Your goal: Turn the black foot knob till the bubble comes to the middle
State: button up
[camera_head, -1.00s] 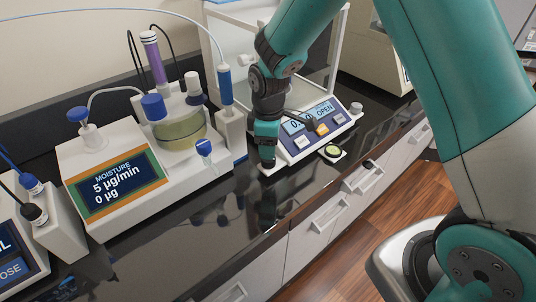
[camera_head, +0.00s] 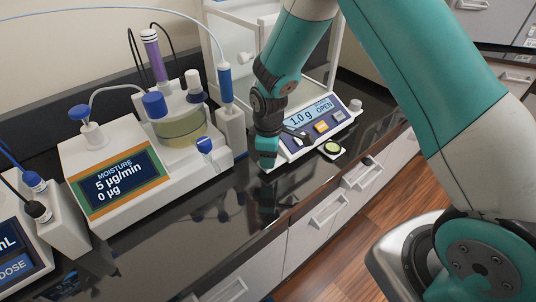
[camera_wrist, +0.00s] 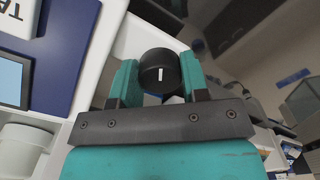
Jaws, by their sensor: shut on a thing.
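The black foot knob (camera_wrist: 158,74), round with a white mark on its face, sits between the two teal fingers of my gripper (camera_wrist: 159,64) in the wrist view. The fingers are shut on its sides. In the head view my gripper (camera_head: 267,162) is low at the front left corner of the white balance (camera_head: 312,146), and hides the knob. The round bubble level (camera_head: 332,148), yellow-green in a dark ring, is at the balance's front edge, right of my gripper. The bubble's exact place in it is too small to tell.
The balance display (camera_head: 311,115) reads 1.0 g OPEN. A white moisture meter (camera_head: 120,180) with a glass vessel stands to the left. The glossy black counter (camera_head: 190,225) is clear in front, with white drawers (camera_head: 325,208) below its edge.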

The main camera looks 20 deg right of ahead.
jog(key=shift+m, duration=0.4)
jog(key=m+b, duration=0.1)
jog(key=m, duration=0.4)
jog(key=shift+m+b, duration=0.3)
jog(key=m+b, duration=0.1)
jog(key=m, duration=0.5)
jog(key=shift+m, duration=0.3)
jog(key=o, duration=0.6)
jog(key=shift+o, duration=0.2)
jog(key=shift+r, duration=0.1)
notch_tip(320, 180, up, 17)
jog(key=b, duration=0.2)
jog(key=shift+r, duration=0.15)
